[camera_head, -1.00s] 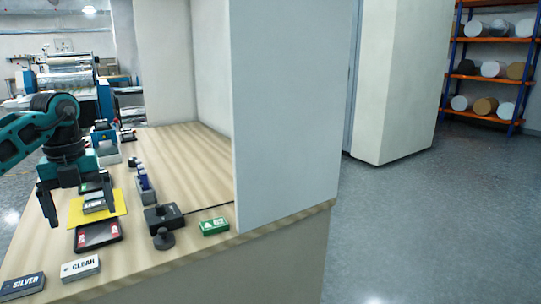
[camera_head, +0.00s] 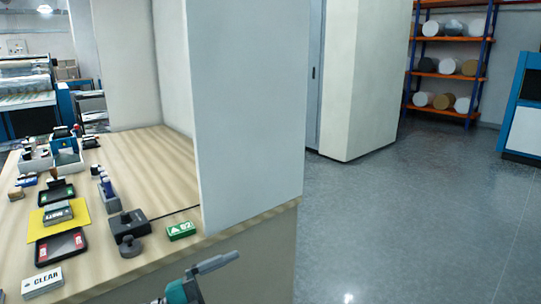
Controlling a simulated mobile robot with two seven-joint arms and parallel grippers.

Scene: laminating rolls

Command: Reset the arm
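A teal and grey arm end with one grey finger (camera_head: 217,264) shows at the bottom edge, left of centre, over the floor in front of the bench. It looks like my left gripper, mostly cut off by the frame; whether it is open or shut does not show, and I see nothing held. It is clear of the wooden bench (camera_head: 150,165). On the bench, a yellow sheet (camera_head: 80,227) carries a small labelled block (camera_head: 57,213). My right gripper is not in view.
On the bench are a black-rimmed tray (camera_head: 61,247), a CLEAR box (camera_head: 41,283), a black device (camera_head: 129,226) and a green box (camera_head: 181,230). A tall white panel (camera_head: 245,110) stands at the bench's right. Open floor (camera_head: 420,220) lies right, before a roll shelf (camera_head: 448,70).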

